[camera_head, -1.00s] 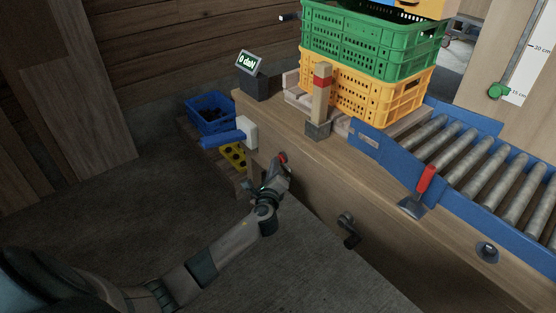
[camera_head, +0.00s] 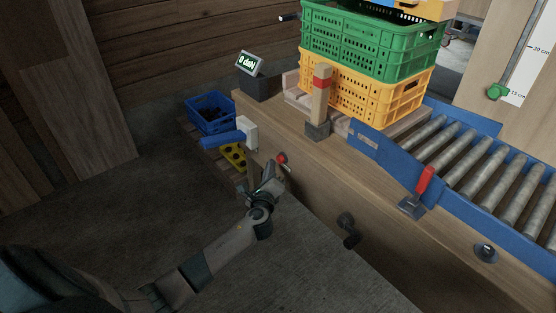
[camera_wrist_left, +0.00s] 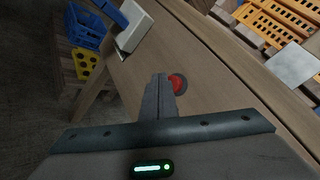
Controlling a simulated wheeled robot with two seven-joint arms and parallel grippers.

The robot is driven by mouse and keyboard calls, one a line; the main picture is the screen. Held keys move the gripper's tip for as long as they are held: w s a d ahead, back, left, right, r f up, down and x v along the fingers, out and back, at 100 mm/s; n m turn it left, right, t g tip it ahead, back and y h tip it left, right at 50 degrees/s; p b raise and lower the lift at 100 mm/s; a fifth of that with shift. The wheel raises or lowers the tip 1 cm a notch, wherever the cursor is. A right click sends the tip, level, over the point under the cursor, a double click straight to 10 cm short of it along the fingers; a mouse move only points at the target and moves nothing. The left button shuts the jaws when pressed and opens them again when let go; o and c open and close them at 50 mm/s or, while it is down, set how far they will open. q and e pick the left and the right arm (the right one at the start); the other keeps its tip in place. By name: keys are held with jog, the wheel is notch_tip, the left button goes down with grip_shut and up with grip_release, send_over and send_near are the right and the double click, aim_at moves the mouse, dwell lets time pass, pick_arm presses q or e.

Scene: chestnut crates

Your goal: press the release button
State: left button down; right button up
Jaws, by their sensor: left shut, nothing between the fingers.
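The red release button (camera_head: 282,158) sits on the front face of the wooden bench, with a dark ring around it. It also shows in the left wrist view (camera_wrist_left: 178,84), just right of the fingertips and partly hidden by them. My left gripper (camera_head: 271,169) is in front of the bench face, just below and left of the button. Its fingers are together (camera_wrist_left: 160,80) and hold nothing. A small gap seems to show between fingertips and button in the head view; I cannot tell the depth exactly. My right gripper is not in view.
A white box with a blue handle (camera_head: 228,137) juts from the bench end, left of the button. A dark knob (camera_head: 347,229) sticks out of the bench face at right. Yellow (camera_head: 415,100) and green crates (camera_head: 425,62) stand stacked on the bench beside the rollers (camera_head: 470,157).

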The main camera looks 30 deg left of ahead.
pick_arm(q)
jog(key=shift+s, duration=0.15)
jog(key=s, duration=0.1)
jog(key=s+a+p, duration=0.1)
jog(key=s, duration=0.1)
jog(key=s+a, duration=0.1)
jog(key=s, duration=0.1)
jog(key=shift+s+a+p, duration=0.15)
jog(key=shift+p, duration=0.2)
dwell(0.8)
